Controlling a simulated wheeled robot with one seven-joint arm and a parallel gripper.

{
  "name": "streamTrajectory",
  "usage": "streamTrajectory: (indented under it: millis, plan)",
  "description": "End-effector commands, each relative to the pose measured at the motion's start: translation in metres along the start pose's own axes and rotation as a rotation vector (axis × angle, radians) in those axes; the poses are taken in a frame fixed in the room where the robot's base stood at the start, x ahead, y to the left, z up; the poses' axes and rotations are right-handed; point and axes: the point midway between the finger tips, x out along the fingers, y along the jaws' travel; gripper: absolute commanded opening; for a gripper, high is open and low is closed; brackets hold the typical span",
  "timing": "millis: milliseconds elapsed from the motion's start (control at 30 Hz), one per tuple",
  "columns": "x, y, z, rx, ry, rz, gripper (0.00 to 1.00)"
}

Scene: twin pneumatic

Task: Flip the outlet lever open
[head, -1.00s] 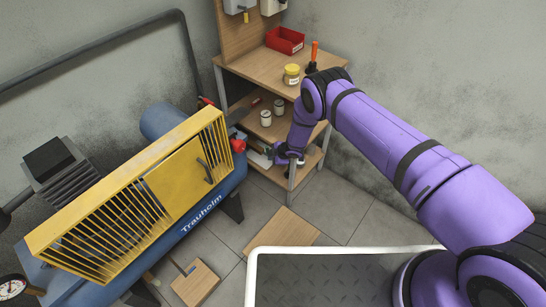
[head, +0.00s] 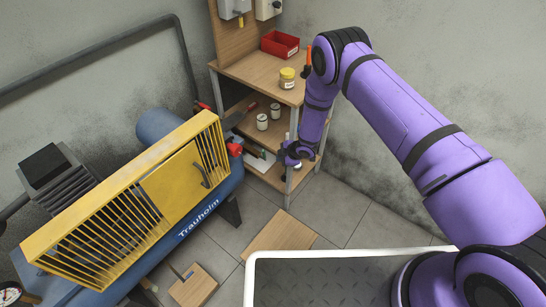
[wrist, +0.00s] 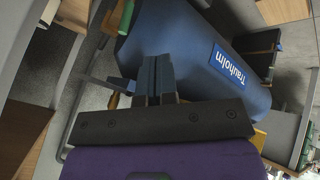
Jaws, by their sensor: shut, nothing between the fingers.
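A small red lever (head: 203,106) shows on the grey pipe behind the far end of the compressor's yellow guard in the head view. A red fitting (head: 234,149) sits at the near right end of the blue tank (head: 197,227). I cannot tell for sure which is the outlet lever. My gripper (head: 284,154) is right of the tank end, close to the shelf's front leg, apart from both red parts. In the wrist view my gripper (wrist: 158,78) has its dark fingers together and empty, with the blue tank (wrist: 183,40) beyond them. No red lever can be made out there.
The wooden shelf unit (head: 262,70) stands behind my gripper, with a red bin (head: 279,44), a yellow-lidded jar (head: 287,78) and white cans.

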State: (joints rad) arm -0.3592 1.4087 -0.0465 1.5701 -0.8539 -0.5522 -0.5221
Motion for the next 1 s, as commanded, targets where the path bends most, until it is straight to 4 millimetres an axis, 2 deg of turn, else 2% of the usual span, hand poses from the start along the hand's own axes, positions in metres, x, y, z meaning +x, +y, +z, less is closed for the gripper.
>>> streamTrajectory:
  millis: [167,667,800,1000]
  plan:
    - [0.015,0.001,0.001,-0.001,0.000,0.001,0.00]
    - [0.100,0.000,0.001,-0.002,0.000,0.001,0.00]
    - [0.107,0.018,0.000,-0.001,0.001,0.004,0.00]
    - [0.114,0.033,-0.001,-0.002,0.000,0.002,0.00]
